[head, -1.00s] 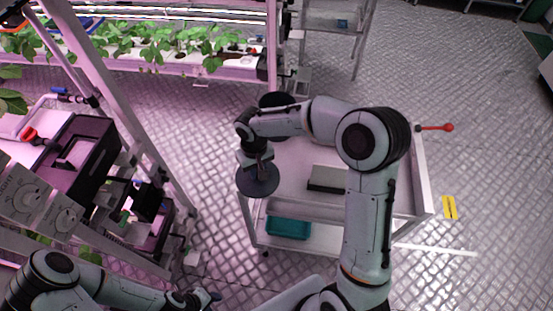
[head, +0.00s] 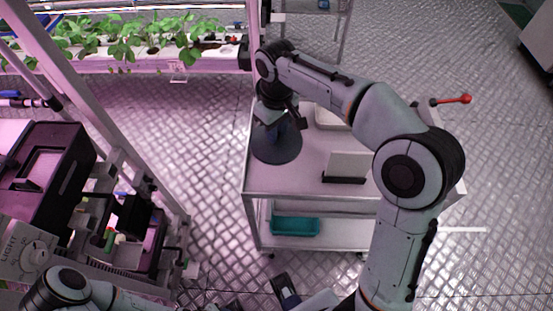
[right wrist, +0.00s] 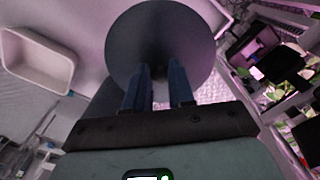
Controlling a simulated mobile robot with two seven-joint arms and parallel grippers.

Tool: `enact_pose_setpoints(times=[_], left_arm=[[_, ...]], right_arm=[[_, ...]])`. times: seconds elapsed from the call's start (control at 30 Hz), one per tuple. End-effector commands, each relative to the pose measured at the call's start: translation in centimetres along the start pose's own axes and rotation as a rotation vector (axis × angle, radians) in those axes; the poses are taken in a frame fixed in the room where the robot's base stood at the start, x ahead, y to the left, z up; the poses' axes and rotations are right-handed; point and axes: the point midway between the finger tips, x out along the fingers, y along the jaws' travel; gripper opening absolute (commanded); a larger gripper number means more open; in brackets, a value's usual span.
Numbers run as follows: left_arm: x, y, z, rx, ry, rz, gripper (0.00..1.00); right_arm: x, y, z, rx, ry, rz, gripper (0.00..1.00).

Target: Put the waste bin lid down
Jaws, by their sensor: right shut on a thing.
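The waste bin lid, a dark grey round disc (head: 277,150), is over the left end of the white trolley top in the head view. My right gripper (head: 278,124) is shut on it from above. In the right wrist view the lid (right wrist: 160,40) fills the top middle, in front of the two blue fingers (right wrist: 160,88). I cannot tell whether the lid touches the trolley top. The waste bin itself is not clearly visible. Only part of my left arm shows at the bottom left of the head view, and its jaw state is unclear.
The trolley (head: 258,183) carries a small box with a white face (head: 348,165) and a white tray (head: 330,117), partly behind my right arm. A teal bin (head: 295,225) sits on its lower shelf. Plant racks and a black box (head: 50,165) stand at left.

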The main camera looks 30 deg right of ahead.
Motion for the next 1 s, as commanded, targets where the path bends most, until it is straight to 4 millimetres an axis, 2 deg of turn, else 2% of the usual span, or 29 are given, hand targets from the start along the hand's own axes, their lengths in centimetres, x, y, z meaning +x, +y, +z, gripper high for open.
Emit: enact_pose_setpoints(times=[0.03,0.1,0.2,0.3,0.47,0.7,1.0], left_arm=[[0.5,-0.2,0.0,-0.001,-0.001,-0.001,0.43],[0.8,-0.3,0.0,-0.001,-0.002,-0.001,0.43],[1.1,-0.4,0.1,-0.001,-0.003,-0.001,0.43],[1.3,-0.5,0.1,-0.002,-0.004,-0.002,0.43],[1.4,-0.5,0.1,-0.002,-0.004,-0.002,0.43],[1.9,-0.7,0.1,-0.002,-0.006,-0.002,0.43],[1.9,-0.7,0.1,-0.002,-0.006,-0.002,0.43]], right_arm=[[1.8,0.0,0.1,0.001,-0.005,0.000,0.00],[3.5,0.0,0.1,0.000,-0.006,-0.001,0.00],[5.7,0.0,0.1,0.000,-0.005,-0.001,0.00],[7.0,0.0,0.1,0.001,-0.003,0.000,0.00],[8.2,0.0,0.0,0.001,-0.002,0.000,0.00],[11.6,0.1,0.0,0.001,-0.002,0.001,0.00],[11.9,0.0,0.0,0.001,0.000,0.001,0.00]])
